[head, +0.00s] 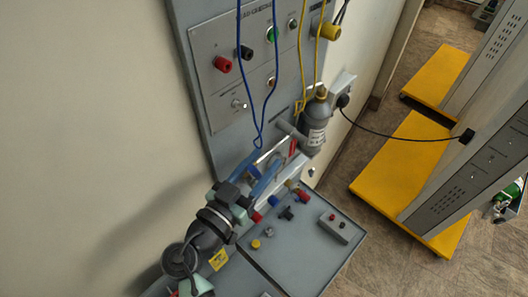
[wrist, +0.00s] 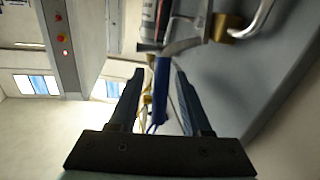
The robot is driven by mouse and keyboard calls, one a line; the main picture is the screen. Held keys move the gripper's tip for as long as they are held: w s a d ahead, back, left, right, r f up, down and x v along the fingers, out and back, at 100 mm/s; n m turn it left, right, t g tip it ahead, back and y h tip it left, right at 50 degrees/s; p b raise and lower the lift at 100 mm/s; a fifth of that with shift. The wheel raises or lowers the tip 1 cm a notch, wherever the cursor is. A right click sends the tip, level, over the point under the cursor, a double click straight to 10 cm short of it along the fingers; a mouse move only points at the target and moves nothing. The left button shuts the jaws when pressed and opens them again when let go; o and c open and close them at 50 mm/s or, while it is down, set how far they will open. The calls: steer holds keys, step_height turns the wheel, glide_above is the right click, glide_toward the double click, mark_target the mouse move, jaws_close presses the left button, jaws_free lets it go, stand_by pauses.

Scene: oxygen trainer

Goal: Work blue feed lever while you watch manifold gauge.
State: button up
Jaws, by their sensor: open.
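My gripper (head: 267,160) is open in front of the panel's lower part in the head view. In the wrist view the fingers of my gripper (wrist: 158,75) stand apart on both sides of a blue bar (wrist: 161,88), which looks like the blue feed lever. A gap shows on each side of it, and I cannot tell its depth between the fingers. In the head view I cannot pick out the lever from my blue fingers. I cannot make out a manifold gauge face in either view.
A grey bottle (head: 314,126) stands just right of my gripper. Blue cables (head: 258,110) and yellow cables (head: 309,65) hang down the panel (head: 205,55). A grey bench top (head: 305,232) with small knobs lies below. Yellow-based cabinets (head: 405,170) stand at right; tiled floor lies between.

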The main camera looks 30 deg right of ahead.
steer(key=shift+w+d, duration=0.25)
steer(key=shift+d, duration=0.25)
jaws_close()
stand_by(1.2)
